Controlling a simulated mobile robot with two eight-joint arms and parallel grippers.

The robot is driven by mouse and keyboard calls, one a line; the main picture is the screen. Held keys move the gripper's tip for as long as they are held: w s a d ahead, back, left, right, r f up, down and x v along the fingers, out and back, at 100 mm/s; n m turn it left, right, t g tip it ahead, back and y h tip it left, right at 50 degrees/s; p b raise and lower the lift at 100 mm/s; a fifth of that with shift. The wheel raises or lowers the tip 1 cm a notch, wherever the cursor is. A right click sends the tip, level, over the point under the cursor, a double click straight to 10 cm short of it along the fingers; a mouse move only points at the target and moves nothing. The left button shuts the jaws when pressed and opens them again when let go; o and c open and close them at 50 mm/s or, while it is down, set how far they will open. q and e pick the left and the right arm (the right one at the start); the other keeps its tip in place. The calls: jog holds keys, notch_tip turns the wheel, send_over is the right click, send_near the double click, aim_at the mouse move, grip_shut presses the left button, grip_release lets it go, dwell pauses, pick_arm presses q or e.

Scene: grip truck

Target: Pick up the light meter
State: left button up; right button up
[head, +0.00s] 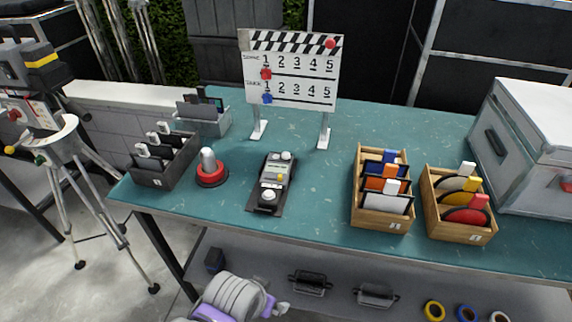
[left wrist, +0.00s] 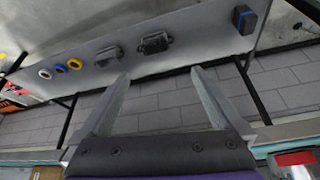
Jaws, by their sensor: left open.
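Part of my purple and white left arm shows at the bottom of the head view, below the table's front edge. The meter is not clearly visible in the left wrist view. My right gripper is out of view.
A red-based lamp (head: 211,172) and dark filter box (head: 158,178) stand left of the meter. Wooden boxes (head: 365,214) (head: 440,226) stand right, a clapperboard (head: 291,70) behind. The lower shelf (left wrist: 205,50) holds clamps and tape rolls. Bare table surrounds the meter.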

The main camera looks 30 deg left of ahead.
pick_arm(q)
jog(key=w+a+r+p, duration=0.2)
jog(key=w+r+p, duration=0.35)
jog(key=r, duration=0.65)
jog(key=n+y, duration=0.1)
jog(key=n, duration=0.2)
send_near(271, 188)
jog(key=shift+g, duration=0.3)
jog(key=x, duration=0.4)
jog(key=shift+w+a+f, duration=0.1)
jog(key=shift+a+f, duration=0.05)
jog(key=shift+a, duration=0.2)
jog(key=x, duration=0.3)
jog(key=b+x, duration=0.1)
jog(key=x, duration=0.1)
jog(key=shift+w+d, duration=0.2)
jog(key=shift+d, duration=0.1)
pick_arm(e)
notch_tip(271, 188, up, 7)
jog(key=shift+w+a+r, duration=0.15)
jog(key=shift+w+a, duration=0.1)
pick_arm(q)
jog(key=shift+c, duration=0.2)
grip_shut()
